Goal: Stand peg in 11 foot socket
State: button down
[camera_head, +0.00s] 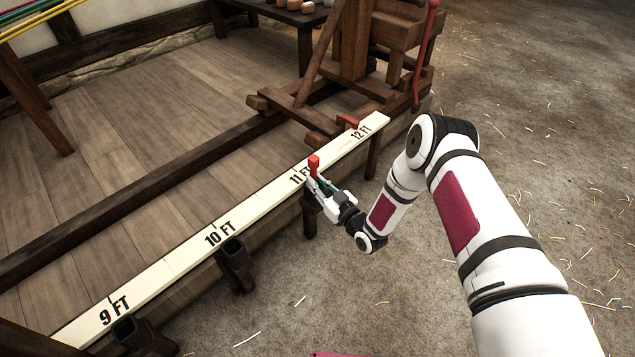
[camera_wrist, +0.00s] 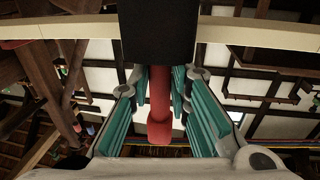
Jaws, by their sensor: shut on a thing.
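The red peg (camera_head: 314,161) stands roughly upright at the 11 FT mark, with its thicker head on top. My gripper (camera_head: 318,184) is shut on the peg from the right side. In the wrist view the peg (camera_wrist: 160,117) lies between the teal finger pads of my gripper (camera_wrist: 160,100). A black socket block (camera_wrist: 157,30) shows in line with the peg's far end, and the peg runs up to its edge. Whether the tip is inside cannot be told. In the head view the 11 foot socket is mostly hidden by my gripper.
The pale marked board (camera_head: 180,258) runs diagonally, with dark open sockets at 10 FT (camera_head: 236,265) and 9 FT (camera_head: 135,335). A wooden frame (camera_head: 352,60) with a red lever (camera_head: 424,55) stands beyond 12 FT. The right floor is clear apart from straw.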

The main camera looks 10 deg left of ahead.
jog(key=c, duration=1.5)
grip_release()
jog(key=shift+s+d+f+g, duration=0.15)
jog(key=shift+f, duration=0.4)
jog(key=shift+s+d+f+g, duration=0.1)
jog(key=shift+s+f+g, duration=0.05)
jog(key=shift+f, duration=0.4)
jog(key=shift+o, duration=0.4)
jog(key=shift+h, duration=0.3)
jog(key=shift+s+a, duration=0.2)
jog(key=shift+f, duration=0.1)
jog(key=s+d+r, duration=0.2)
jog(key=s+d, duration=0.2)
jog(key=d, duration=0.1)
jog(key=shift+s+d, duration=0.3)
jog(key=shift+d, duration=0.05)
jog(key=shift+w+r+t, duration=0.1)
jog(key=shift+r+t, duration=0.05)
jog(key=shift+t, duration=0.25)
